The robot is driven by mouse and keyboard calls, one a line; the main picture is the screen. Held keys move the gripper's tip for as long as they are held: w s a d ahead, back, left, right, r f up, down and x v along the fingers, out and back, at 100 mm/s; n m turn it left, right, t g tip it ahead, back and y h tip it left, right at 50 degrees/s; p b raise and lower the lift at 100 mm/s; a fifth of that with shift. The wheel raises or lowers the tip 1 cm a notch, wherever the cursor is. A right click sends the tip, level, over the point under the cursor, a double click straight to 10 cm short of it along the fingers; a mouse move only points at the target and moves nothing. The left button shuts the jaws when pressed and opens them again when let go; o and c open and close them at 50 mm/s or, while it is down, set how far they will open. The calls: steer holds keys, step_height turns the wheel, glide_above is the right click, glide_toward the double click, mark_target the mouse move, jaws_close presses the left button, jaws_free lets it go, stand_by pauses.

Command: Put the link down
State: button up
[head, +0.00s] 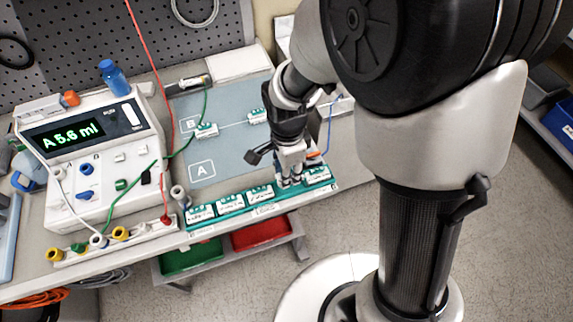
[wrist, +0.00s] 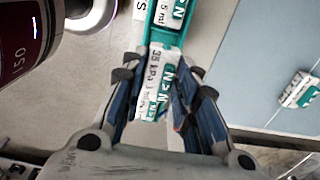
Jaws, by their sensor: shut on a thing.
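My gripper (head: 290,179) is low over the teal rack (head: 228,228) at the table's front edge. In the wrist view my gripper (wrist: 160,115) is shut on a small white-and-teal link (wrist: 158,78) whose label reads about 35 kPa. In the head view the fingers mostly hide this link. I cannot tell whether it touches the rack. Other links stand in the rack: one (head: 317,175) right of my gripper and several to its left, such as this one (head: 260,193). Two more links, left (head: 206,130) and right (head: 258,116), lie on the blue-grey mat (head: 215,160).
The mat has outlined squares A and B, and the A area is bare. Green (head: 190,258) and red (head: 262,233) bins sit below the edge.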

steer(key=shift+f+b, duration=0.7)
steer(key=shift+f, duration=1.5)
steer(key=shift+f, duration=0.25)
steer(key=o, duration=1.1)
steer(key=shift+r, duration=0.1)
steer(key=shift+c, duration=0.2)
